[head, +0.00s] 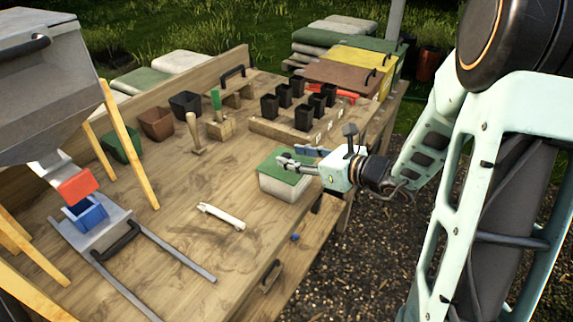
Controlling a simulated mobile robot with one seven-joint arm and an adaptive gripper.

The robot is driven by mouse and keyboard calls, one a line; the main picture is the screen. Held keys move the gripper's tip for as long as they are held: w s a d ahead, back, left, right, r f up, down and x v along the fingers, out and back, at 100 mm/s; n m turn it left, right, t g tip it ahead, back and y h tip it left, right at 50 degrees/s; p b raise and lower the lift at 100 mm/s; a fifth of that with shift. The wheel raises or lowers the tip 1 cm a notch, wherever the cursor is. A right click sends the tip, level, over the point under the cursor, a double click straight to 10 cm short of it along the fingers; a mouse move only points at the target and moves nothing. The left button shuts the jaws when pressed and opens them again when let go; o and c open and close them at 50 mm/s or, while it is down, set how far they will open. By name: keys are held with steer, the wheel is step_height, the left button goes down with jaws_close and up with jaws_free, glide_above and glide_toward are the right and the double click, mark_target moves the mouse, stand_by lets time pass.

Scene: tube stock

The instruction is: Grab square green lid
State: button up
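A square green lid (270,166) lies on top of a cream square box (285,189) near the right edge of the wooden workbench, in the head view. My gripper (287,160) reaches in from the right, and its fingers overlap the lid's right part in the picture. A grey finger lies across the lid's far right area, with a bluish part just behind it. I cannot tell whether the fingers touch the lid or how far apart they are. The fingers and wrist hide part of the lid.
Several black pots (304,117) stand in a wooden rack behind the box. A white tool (221,215) lies to the left on the bench (180,235). A wooden dibber (194,138) stands farther back. Bare bench lies around the box's left side.

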mark_target(286, 155)
steer(key=x, duration=0.3)
steer(key=shift+a, duration=0.1)
steer(key=shift+c, duration=0.6)
jaws_close()
